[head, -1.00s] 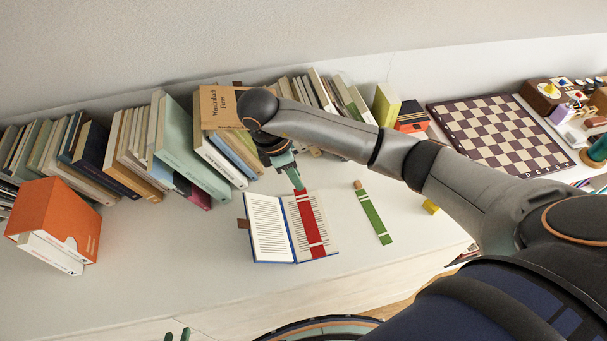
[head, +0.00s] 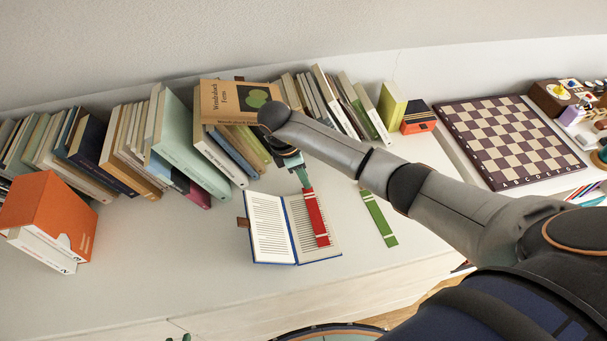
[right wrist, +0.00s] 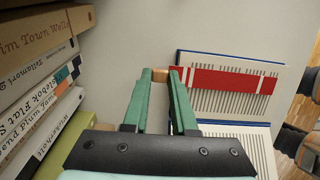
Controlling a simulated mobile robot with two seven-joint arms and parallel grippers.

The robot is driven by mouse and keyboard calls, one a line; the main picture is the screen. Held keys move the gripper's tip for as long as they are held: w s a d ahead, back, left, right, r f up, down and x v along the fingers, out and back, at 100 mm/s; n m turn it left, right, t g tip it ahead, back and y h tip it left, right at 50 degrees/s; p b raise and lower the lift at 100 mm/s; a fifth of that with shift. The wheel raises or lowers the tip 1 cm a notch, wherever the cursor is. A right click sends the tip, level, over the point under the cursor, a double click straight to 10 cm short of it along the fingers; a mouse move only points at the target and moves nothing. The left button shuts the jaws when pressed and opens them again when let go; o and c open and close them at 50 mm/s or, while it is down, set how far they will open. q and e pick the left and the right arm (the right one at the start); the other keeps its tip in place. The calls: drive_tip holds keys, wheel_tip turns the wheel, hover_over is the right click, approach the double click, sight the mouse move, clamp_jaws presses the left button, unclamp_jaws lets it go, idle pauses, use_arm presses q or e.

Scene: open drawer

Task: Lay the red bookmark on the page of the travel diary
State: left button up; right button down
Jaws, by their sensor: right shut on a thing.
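The travel diary (head: 271,231) lies open on the white surface and also shows in the right wrist view (right wrist: 225,130). The red bookmark (head: 316,221) stretches along its right-hand page in the head view, its far end inside the page edge. My right gripper (head: 305,183) is shut on the bookmark's tan end, just beyond the diary's edge. In the right wrist view, the fingertips (right wrist: 163,75) pinch that end and the red strip (right wrist: 225,81) crosses the page. I cannot tell whether it touches the page. My left gripper (head: 178,338) barely shows at the bottom edge, its green tips apart.
A green bookmark (head: 379,218) lies right of the diary, partly behind my right arm. A row of books (head: 186,147) stands behind the diary. An orange slipcase (head: 50,213) is at left, a chessboard (head: 510,140) at right. Surface left of the diary is clear.

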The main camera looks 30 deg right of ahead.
drive_tip(key=shift+f, duration=0.15)
drive_tip(key=c, duration=0.7)
unclamp_jaws()
drive_tip(key=shift+r, duration=0.2)
drive_tip(key=p+v, duration=0.1)
drive_tip(key=v, duration=1.1)
drive_tip(key=shift+d, duration=0.1)
drive_tip(key=shift+s, duration=0.1)
